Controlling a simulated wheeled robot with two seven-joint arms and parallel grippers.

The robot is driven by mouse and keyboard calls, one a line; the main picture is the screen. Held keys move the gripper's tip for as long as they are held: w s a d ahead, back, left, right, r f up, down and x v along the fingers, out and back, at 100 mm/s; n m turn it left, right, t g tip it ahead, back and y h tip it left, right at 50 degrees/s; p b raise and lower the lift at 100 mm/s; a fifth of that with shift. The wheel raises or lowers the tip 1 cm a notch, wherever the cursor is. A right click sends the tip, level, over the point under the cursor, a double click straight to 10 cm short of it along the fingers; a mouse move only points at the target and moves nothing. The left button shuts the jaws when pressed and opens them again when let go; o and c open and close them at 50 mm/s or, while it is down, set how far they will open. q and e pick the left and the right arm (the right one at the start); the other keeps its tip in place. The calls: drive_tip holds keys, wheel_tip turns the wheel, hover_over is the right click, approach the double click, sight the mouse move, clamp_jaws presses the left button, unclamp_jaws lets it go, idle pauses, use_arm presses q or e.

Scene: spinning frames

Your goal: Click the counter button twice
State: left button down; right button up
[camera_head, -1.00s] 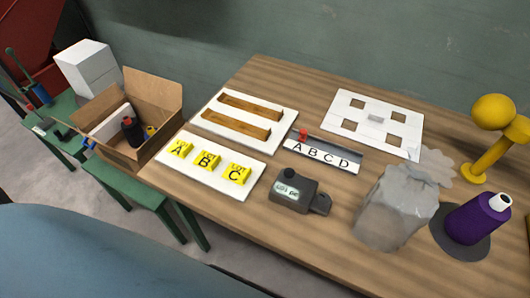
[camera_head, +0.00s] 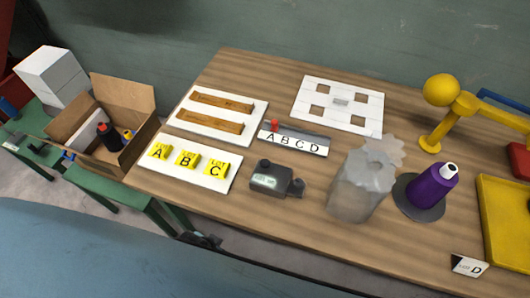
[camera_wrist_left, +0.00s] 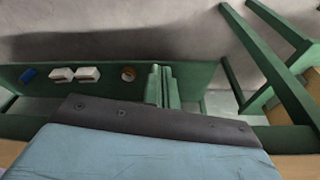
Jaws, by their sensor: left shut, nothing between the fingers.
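The counter (camera_head: 270,180) is a small dark grey device with a pale display, lying on the wooden table near its front edge. A dark round knob stands up at its back left, and a darker lug sticks out on its right. Nothing touches it. No gripper shows in the head view. In the left wrist view, my left gripper (camera_wrist_left: 162,72) appears as two slim prongs close together, shut and empty, with a green bench behind it. The counter does not show in that view. My right gripper is in neither view.
Left of the counter lies a white board (camera_head: 220,181) with yellow A, B and C blocks. A yellow tray (camera_head: 490,215) is at the right. A cardboard box (camera_head: 135,92) stands at the left.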

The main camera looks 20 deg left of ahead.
use_arm(q)
drive_tip(key=w+d+r+m+t+h+p, duration=0.1)
drive_tip(key=w+d+r+m+p, duration=0.2)
drive_tip(key=r, duration=1)
drive_tip(key=w+d+r+m+t+h+p, duration=0.15)
drive_tip(key=w+d+r, duration=0.3)
drive_tip(key=r, duration=0.85)
drive_tip(key=w+d+r+m+h+p, duration=0.2)
drive_tip(key=w+d+r+m+h, duration=0.15)
drive_tip(key=w+d+m, duration=0.35)
drive_tip(key=m, duration=0.5)
hover_over(261, 163)
drive_tip(key=shift+h, duration=0.4)
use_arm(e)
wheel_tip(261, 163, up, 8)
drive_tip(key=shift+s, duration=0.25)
use_arm(q)
drive_tip(key=shift+f, duration=0.2)
wheel_tip(261, 163, down, 8)
drive_tip(key=b, duration=0.5)
drive_tip(key=shift+r+b, duration=0.2)
drive_tip(key=shift+b, duration=0.2)
drive_tip(key=shift+f+b, duration=0.5)
drive_tip(key=shift+b, duration=0.1)
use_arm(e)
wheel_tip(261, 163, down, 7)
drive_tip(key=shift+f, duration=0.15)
